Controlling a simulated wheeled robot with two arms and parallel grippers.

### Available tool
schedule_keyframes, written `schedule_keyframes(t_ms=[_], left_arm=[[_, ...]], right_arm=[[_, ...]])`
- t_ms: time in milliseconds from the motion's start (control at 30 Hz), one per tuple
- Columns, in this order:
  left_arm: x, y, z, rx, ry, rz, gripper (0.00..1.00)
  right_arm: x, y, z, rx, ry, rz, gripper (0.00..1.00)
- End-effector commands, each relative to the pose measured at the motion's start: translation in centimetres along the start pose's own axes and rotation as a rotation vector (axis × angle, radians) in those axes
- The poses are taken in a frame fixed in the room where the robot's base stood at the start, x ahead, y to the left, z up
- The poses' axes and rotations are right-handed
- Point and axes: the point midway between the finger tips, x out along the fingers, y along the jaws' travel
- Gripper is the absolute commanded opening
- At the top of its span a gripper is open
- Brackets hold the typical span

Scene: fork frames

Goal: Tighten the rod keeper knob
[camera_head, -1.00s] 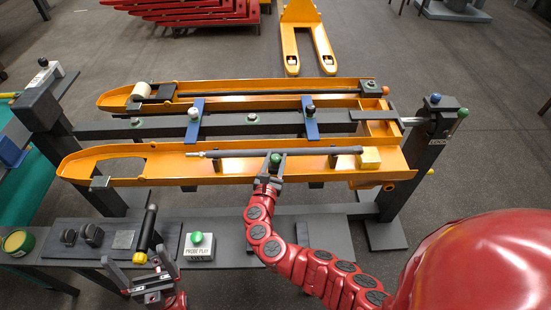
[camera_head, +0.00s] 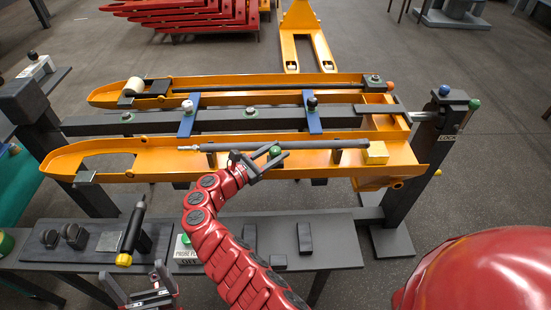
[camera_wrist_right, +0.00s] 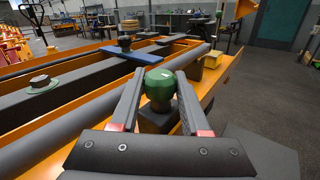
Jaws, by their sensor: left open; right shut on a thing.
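My right gripper (camera_head: 265,163) is shut on the knob. In the right wrist view, the green knob (camera_wrist_right: 160,85) shows between the two fingers, above a dark square base. The fingers partly hide its sides. My left gripper (camera_head: 148,292) is open and empty at the bottom left, in front of the grey bench, partly cut off by the picture edge.
A yellow block (camera_head: 375,153) sits at the near fork's right end. Blue cross straps (camera_head: 313,113) bridge to the far fork. On the bench (camera_head: 340,255) lie a black-handled tool (camera_head: 133,232) and dark blocks (camera_head: 305,238). My right arm partly covers the white button box (camera_head: 185,250).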

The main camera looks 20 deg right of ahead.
Motion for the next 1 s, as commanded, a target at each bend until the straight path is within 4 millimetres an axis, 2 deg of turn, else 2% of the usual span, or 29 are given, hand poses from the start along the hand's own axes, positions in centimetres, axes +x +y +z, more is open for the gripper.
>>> schedule_keyframes(t_ms=[33,233,800,833,900,1000], left_arm=[[-0.7,0.0,0.1,0.000,0.000,0.000,1.00],[-1.6,0.1,0.3,0.000,0.000,0.000,1.00],[-1.8,0.1,0.3,0.000,0.000,0.000,1.00],[-1.8,0.1,0.3,0.000,0.000,0.000,1.00],[-1.8,0.1,0.3,0.000,0.000,0.000,1.00],[-1.8,0.1,0.3,0.000,0.000,0.000,1.00]], right_arm=[[0.1,0.0,-0.2,0.003,-0.002,-0.017,0.00],[0.2,0.0,0.1,0.004,-0.009,-0.055,0.00],[0.2,0.1,0.5,0.006,-0.016,-0.069,0.00],[0.2,0.1,0.5,0.006,-0.016,-0.069,0.48],[0.2,0.1,0.4,0.005,-0.015,-0.070,0.58],[0.1,0.1,0.3,0.004,-0.013,-0.069,0.58]])
